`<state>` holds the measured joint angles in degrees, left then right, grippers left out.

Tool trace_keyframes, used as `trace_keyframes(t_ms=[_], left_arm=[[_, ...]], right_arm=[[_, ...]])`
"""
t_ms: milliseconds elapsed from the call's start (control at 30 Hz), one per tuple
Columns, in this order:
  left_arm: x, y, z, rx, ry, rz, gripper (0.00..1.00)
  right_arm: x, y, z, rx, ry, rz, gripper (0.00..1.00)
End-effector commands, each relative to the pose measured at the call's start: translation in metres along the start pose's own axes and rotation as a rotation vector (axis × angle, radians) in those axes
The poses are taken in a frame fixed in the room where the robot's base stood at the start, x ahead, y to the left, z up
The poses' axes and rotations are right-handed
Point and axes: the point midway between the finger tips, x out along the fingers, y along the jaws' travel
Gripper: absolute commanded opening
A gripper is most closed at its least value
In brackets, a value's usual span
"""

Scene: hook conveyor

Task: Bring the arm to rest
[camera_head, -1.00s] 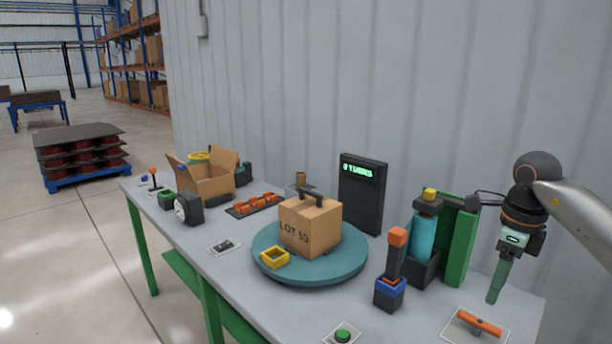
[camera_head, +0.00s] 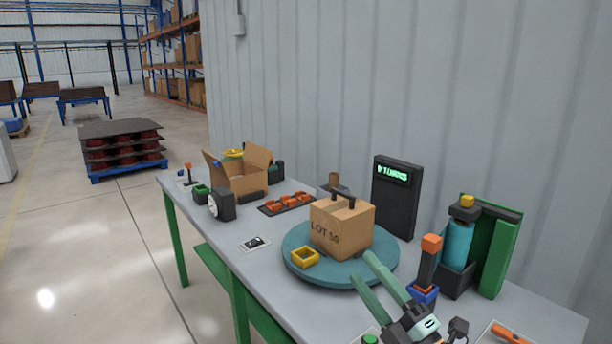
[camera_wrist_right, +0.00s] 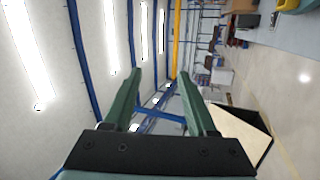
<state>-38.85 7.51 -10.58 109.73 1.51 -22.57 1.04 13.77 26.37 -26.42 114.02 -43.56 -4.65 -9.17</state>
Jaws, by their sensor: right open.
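My right gripper (camera_head: 372,274) is at the bottom of the head view, in front of the turntable's near right edge. Its two green fingers are spread apart with nothing between them. The right wrist view shows the same open fingers (camera_wrist_right: 160,95), with only the hall ceiling and floor beyond. A cardboard box (camera_head: 342,228) marked LOT with a dark handle stands on the teal turntable (camera_head: 300,270). I cannot tell whether the gripper touches the turntable. My left gripper is in neither view.
The grey table (camera_head: 225,240) also bears a yellow open block (camera_head: 305,257), an orange-topped lever (camera_head: 430,255), a teal cylinder in a green stand (camera_head: 457,245), a dark display (camera_head: 397,195), an open carton (camera_head: 237,178) and an orange handle (camera_head: 509,333). Free floor lies left of the table.

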Motion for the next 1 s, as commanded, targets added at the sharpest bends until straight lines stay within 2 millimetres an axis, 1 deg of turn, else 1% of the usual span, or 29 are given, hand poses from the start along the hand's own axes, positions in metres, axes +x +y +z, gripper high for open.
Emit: trace_keyframes(t_ms=[33, 67, 100, 167, 200, 267, 300, 367, 400, 500, 600, 700, 900, 967, 1000], left_arm=[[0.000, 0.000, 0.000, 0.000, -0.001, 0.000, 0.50], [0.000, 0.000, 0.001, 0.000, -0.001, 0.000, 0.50], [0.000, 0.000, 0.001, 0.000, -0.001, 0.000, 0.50], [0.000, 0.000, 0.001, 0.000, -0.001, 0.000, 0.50], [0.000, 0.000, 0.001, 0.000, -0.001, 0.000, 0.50], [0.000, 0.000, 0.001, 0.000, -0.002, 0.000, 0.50], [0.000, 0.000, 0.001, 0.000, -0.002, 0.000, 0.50], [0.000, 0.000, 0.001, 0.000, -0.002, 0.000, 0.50], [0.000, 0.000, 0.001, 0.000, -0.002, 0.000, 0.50], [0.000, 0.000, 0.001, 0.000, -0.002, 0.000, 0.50], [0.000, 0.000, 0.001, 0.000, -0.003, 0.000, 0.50], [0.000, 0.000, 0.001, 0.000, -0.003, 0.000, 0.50], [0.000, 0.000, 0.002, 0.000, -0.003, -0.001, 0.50], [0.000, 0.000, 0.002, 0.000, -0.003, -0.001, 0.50], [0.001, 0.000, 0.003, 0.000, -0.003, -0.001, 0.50]], right_arm=[[-0.014, -0.010, 0.014, 0.113, -0.116, -0.021, 0.57], [-0.023, -0.016, 0.023, 0.177, -0.187, -0.036, 0.57], [-0.037, -0.026, 0.036, 0.260, -0.285, -0.060, 0.57], [-0.062, -0.044, 0.051, 0.385, -0.430, -0.105, 0.57], [-0.080, -0.058, 0.059, 0.466, -0.526, -0.140, 0.57], [-0.112, -0.080, 0.067, 0.582, -0.671, -0.200, 0.57], [-0.136, -0.095, 0.070, 0.657, -0.766, -0.244, 0.57], [-0.171, -0.116, 0.069, 0.762, -0.903, -0.315, 0.57], [-0.194, -0.128, 0.065, 0.824, -0.985, -0.363, 0.57], [-0.243, -0.150, 0.051, 0.944, -1.154, -0.470, 0.57], [-0.282, -0.163, 0.034, 1.030, -1.282, -0.562, 0.57], [-0.315, -0.171, 0.017, 1.097, -1.387, -0.643, 0.57], [-0.369, -0.176, -0.020, 1.199, -1.560, -0.796, 0.57], [-0.384, -0.175, -0.032, 1.226, -1.606, -0.841, 0.57], [-0.385, -0.181, -0.032, 1.233, -1.604, -0.843, 0.57]])
